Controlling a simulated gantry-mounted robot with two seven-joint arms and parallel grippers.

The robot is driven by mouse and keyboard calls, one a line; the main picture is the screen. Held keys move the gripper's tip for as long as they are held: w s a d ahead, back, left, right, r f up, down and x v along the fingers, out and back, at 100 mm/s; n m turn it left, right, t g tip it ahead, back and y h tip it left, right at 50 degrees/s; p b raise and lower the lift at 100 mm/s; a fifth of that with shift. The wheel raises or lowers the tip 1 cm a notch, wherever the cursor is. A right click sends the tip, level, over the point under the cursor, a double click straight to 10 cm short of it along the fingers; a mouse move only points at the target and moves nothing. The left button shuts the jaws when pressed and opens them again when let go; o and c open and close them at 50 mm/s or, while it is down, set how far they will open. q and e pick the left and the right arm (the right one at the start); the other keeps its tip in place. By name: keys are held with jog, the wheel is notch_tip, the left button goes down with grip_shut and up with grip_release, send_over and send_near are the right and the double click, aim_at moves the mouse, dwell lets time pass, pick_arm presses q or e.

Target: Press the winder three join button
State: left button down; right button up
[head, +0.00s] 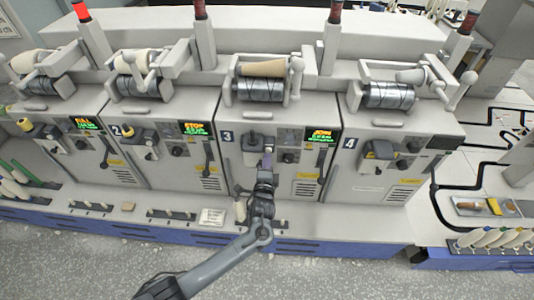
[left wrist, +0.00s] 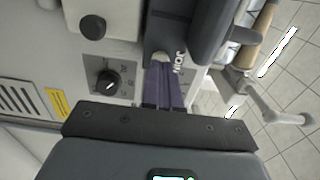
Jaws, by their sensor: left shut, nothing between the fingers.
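My left gripper (head: 267,160) is in front of this panel, below the dark unit. In the left wrist view its two purple fingers (left wrist: 163,88) are together with nothing between them. Their tips are at a pale round button (left wrist: 160,57) beside a white JOIN label (left wrist: 179,62), partly hiding it. I cannot tell whether the tips touch or press the button. My right gripper is not in view.
A dark dial (left wrist: 106,82) is beside the fingers, and a dark housing (left wrist: 215,30) overhangs the button. Winder two (head: 180,165) and winder four (head: 370,190) flank winder three. A ledge (head: 330,222) with pegs runs below.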

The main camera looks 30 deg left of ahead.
pick_arm(q)
jog(key=p+v, duration=0.2)
jog(key=v, duration=0.9)
jog(key=shift+s, duration=0.2)
jog(key=shift+f, duration=0.15)
